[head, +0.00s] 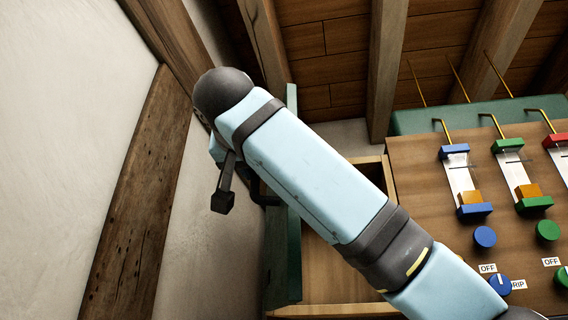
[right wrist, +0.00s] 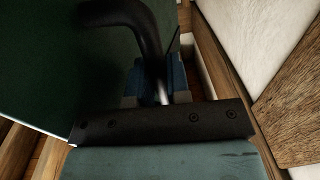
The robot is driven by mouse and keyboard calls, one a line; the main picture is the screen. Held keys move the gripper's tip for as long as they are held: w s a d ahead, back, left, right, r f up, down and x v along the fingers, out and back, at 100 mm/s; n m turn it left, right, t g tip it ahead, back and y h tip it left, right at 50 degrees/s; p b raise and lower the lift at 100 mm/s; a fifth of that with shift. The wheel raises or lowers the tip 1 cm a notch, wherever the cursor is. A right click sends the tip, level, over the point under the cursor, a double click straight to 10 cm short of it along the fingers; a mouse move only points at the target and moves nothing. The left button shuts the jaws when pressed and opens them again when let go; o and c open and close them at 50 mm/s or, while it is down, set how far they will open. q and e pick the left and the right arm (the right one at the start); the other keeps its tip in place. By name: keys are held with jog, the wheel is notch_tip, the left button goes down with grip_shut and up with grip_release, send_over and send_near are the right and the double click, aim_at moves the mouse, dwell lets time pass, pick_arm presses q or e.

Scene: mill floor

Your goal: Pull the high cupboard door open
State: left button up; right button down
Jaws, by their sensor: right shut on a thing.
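The green cupboard door (head: 284,240) stands swung out at the left side of a wooden cupboard and shows nearly edge-on in the head view. The cupboard's pale wooden inside (head: 335,275) is visible beside it. In the right wrist view the door's dark green face (right wrist: 60,70) fills the left, with a black curved handle (right wrist: 145,28) on it. My right gripper (right wrist: 158,92) is shut on the handle; its fingers are dim there. In the head view my right arm crosses the cupboard and hides part of it. My left gripper is out of view.
A wooden control panel (head: 425,185) with sliders and knobs is to the right. A plastered wall (head: 70,150) with a dark timber post (head: 145,190) is at the left, close to the gripper. Wooden beams (head: 390,60) run overhead.

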jog(key=a+m+h, duration=0.1)
jog(key=a+h, duration=0.1)
jog(key=w+a+m+g+h+p, duration=0.1)
jog(key=a, duration=0.1)
jog(key=shift+a+h, duration=0.3)
jog(key=shift+h, duration=0.1)
jog(key=c, duration=1.4)
grip_release()
jog(key=shift+w+d, duration=0.1)
jog(key=shift+w, duration=0.05)
jog(key=b+v, duration=0.2)
jog(key=v, duration=0.5)
jog(key=shift+s+a+r, duration=0.15)
jog(key=shift+s+a, duration=0.05)
jog(key=shift+s, duration=0.1)
